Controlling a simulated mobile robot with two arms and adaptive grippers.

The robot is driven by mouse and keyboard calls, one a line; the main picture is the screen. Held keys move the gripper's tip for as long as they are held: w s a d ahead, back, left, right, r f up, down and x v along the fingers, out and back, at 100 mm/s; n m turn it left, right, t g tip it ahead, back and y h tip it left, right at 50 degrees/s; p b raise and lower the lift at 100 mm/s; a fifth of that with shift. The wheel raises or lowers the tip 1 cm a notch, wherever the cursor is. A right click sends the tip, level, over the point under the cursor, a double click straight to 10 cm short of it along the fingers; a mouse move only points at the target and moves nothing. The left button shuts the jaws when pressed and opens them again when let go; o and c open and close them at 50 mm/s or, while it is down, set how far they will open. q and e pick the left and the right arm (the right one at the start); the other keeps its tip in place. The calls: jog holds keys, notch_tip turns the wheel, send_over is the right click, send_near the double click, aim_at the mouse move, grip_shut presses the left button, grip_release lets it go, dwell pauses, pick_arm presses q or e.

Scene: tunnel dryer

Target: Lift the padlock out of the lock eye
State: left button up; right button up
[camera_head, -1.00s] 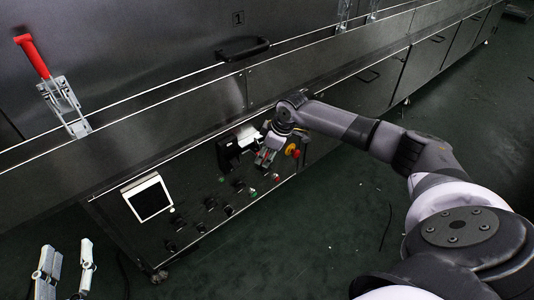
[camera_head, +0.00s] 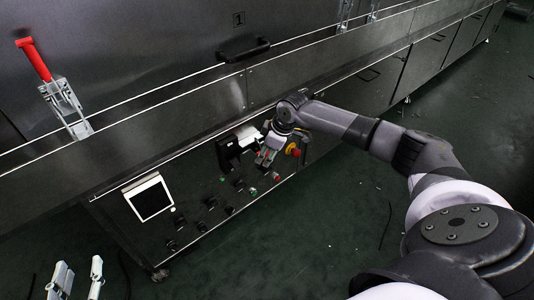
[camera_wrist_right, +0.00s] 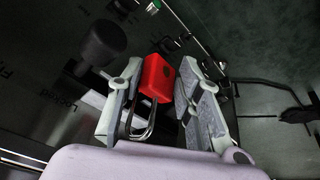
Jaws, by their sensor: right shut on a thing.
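In the right wrist view the red padlock (camera_wrist_right: 155,78) sits between the fingers of my right gripper (camera_wrist_right: 160,95), which is shut on it. Its metal shackle (camera_wrist_right: 145,128) points down toward the gripper's palm in the picture. I cannot make out the lock eye or whether the shackle is still in it. In the head view my right gripper (camera_head: 268,156) is at the control panel, beside the black switch unit, and the padlock is too small to tell clearly. My left gripper (camera_head: 78,282) is at the bottom left edge, fingers apart and empty.
The panel (camera_head: 185,212) carries a screen (camera_head: 149,198), several knobs and buttons, and a red-and-yellow stop button (camera_head: 293,150). A black knob (camera_wrist_right: 103,42) is close to my right fingers. A red-handled clamp (camera_head: 35,60) is at upper left. The green floor in front is clear.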

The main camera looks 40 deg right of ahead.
aim_at(259, 152)
jog(key=r, duration=0.1)
jog(key=w+a+r+t, duration=0.1)
jog(key=shift+w+a+r+y, duration=0.15)
jog(key=shift+w+r+y, duration=0.1)
jog(key=shift+r+y, duration=0.05)
jog(key=o, duration=1)
jog(key=shift+r, duration=0.1)
jog(key=shift+a, duration=0.25)
jog(key=shift+s+d, duration=0.1)
jog(key=shift+d, duration=0.15)
jog(key=shift+s+d+r, duration=0.1)
jog(key=shift+d+r, duration=0.05)
jog(key=v, duration=0.7)
jog(key=a+v, duration=0.1)
jog(key=v, duration=0.3)
jog(key=shift+d+r, duration=0.1)
jog(key=shift+r, duration=0.15)
